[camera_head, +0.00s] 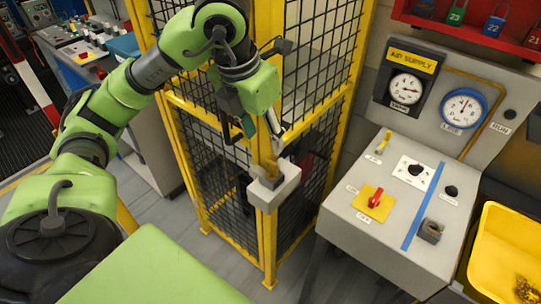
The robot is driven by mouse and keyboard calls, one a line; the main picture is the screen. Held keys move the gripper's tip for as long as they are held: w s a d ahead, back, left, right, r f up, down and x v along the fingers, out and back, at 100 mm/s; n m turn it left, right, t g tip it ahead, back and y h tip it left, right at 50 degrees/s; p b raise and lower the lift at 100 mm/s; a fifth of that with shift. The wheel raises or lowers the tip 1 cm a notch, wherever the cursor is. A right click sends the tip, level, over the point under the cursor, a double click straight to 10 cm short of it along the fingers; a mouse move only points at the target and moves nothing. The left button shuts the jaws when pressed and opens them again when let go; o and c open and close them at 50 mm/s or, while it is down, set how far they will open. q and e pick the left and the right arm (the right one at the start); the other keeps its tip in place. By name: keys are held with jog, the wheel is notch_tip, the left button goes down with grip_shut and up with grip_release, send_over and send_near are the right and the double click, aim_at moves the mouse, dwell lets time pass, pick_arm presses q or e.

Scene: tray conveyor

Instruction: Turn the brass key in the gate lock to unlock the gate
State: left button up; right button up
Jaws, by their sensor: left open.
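The gate lock (283,190) is a light grey box on the yellow post of the mesh gate (215,175). A small brass-coloured piece, which looks like the brass key (272,168), stands at the top of the lock; its exact shape and angle are too small to tell. My left gripper (255,132) hangs above the lock, pointing down, with its fingers apart and nothing seen between them. Its fingertips look a little above the key, apart from it. My right gripper is out of view.
Right of the gate stands a grey air supply console (385,225) with gauges and a red knob (376,198). A yellow bin (505,250) is at the far right. A red rack of padlocks (470,22) hangs above.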

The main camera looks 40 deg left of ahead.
aim_at(271, 162)
pick_arm(q)
jog(key=p+x, duration=0.1)
jog(key=x, duration=1)
jog(key=shift+f, duration=0.15)
grip_shut()
jog(key=shift+m+h+b, duration=0.3)
jog(key=shift+m+b, duration=0.65)
jog(key=shift+m, duration=0.55)
jog(key=shift+m+h+b, duration=0.4)
jog(key=shift+m+b, duration=0.45)
jog(key=shift+m, duration=0.25)
jog(key=shift+m+g, duration=0.3)
jog(key=shift+m, duration=0.1)
